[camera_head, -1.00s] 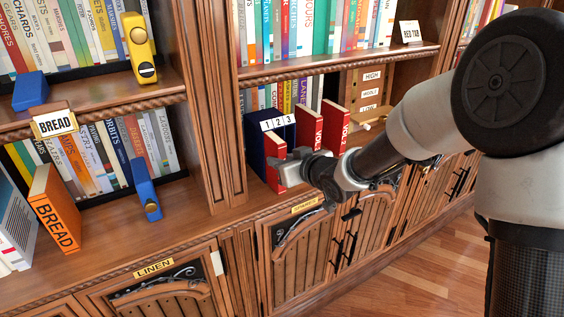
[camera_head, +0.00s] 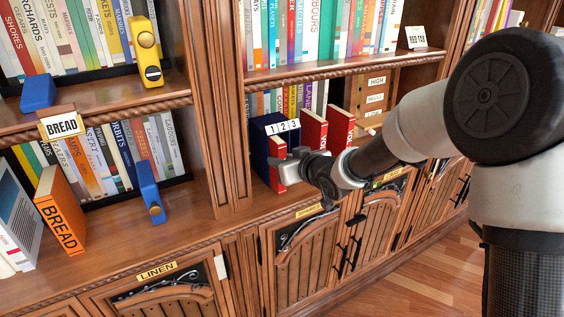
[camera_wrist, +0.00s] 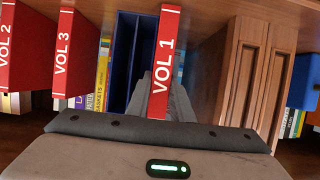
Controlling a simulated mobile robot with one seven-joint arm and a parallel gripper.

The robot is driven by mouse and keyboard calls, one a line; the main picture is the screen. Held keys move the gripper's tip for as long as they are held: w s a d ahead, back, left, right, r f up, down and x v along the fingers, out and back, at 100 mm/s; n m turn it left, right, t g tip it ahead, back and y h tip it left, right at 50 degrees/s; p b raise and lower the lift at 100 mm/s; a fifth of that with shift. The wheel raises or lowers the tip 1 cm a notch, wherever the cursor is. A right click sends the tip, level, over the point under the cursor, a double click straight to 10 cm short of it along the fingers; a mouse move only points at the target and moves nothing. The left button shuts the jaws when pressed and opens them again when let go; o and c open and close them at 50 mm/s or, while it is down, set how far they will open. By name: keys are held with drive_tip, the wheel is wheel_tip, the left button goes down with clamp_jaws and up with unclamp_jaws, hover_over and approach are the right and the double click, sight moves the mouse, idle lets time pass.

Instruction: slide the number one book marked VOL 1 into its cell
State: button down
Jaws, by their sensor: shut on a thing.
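The red book marked VOL 1 (camera_wrist: 165,65) is upright in my gripper (camera_wrist: 168,98), spine toward the wrist camera. It also shows in the head view (camera_head: 278,168). My gripper also shows in the head view (camera_head: 290,164), shut on the book's spine end. The blue slipcase (camera_wrist: 127,60) stands behind the book, with open dark slots left of it in the wrist view. The book lines up with its right end there; how deep it sits is hidden. In the head view, the slipcase (camera_head: 258,150) carries a white 1 2 3 label (camera_head: 282,127).
Two red books, VOL 3 (camera_wrist: 75,50) and VOL 2 (camera_wrist: 18,45), stand apart from the slipcase on the same shelf. A shelf board (camera_head: 340,67) runs above.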

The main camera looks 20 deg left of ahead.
drive_tip(key=c, duration=1.5)
unclamp_jaws()
drive_tip(key=shift+r, duration=0.1)
drive_tip(key=p+v, duration=0.4)
drive_tip(key=v, duration=1.3)
drive_tip(key=shift+s+d+r, duration=0.1)
drive_tip(key=shift+s, duration=0.05)
